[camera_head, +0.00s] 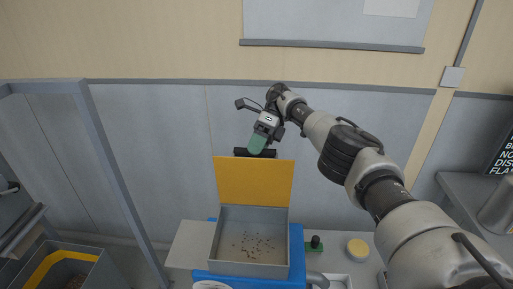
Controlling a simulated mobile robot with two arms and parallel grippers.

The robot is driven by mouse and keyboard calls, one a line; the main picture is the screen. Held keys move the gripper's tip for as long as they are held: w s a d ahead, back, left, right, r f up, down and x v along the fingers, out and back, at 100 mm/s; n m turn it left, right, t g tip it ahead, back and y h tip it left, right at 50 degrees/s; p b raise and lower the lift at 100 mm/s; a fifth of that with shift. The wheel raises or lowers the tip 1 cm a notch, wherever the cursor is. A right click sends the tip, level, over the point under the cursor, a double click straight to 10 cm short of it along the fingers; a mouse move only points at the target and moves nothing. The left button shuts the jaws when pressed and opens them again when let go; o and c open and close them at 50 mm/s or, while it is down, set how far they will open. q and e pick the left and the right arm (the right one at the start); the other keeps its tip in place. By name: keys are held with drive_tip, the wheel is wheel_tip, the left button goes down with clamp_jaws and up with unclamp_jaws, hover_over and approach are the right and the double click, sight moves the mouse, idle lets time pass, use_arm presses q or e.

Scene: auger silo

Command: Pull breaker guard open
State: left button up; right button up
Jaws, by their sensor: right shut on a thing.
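The breaker guard (254,182) is a yellow flat panel standing upright at the back edge of an open grey box (229,229), so it is raised. A black handle (241,152) runs along the guard's top edge. My right gripper (258,148), with green fingers, comes down from above and is shut on this handle, partly hiding it. Dark crumbs (254,243) lie scattered on the floor of the grey box. My left gripper is not in view.
A blue body (298,265) carries the box. A green block with a black knob (315,244) and a yellow round lid (357,249) lie to its right. A yellow-edged bin (57,261) stands lower left, beside a grey frame post (120,185). A counter (462,190) is at right.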

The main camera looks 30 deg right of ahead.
drive_tip(key=shift+s+f, duration=0.15)
idle(0.4)
drive_tip(key=shift+r, duration=0.2)
wheel_tip(320, 180, up, 7)
drive_tip(key=b, duration=0.3)
hover_over(278, 151)
drive_tip(key=s+d+r, duration=0.2)
drive_tip(key=s+r, duration=0.2)
drive_tip(key=shift+s+d, duration=0.35)
drive_tip(key=shift+d, duration=0.05)
drive_tip(key=shift+f, duration=0.15)
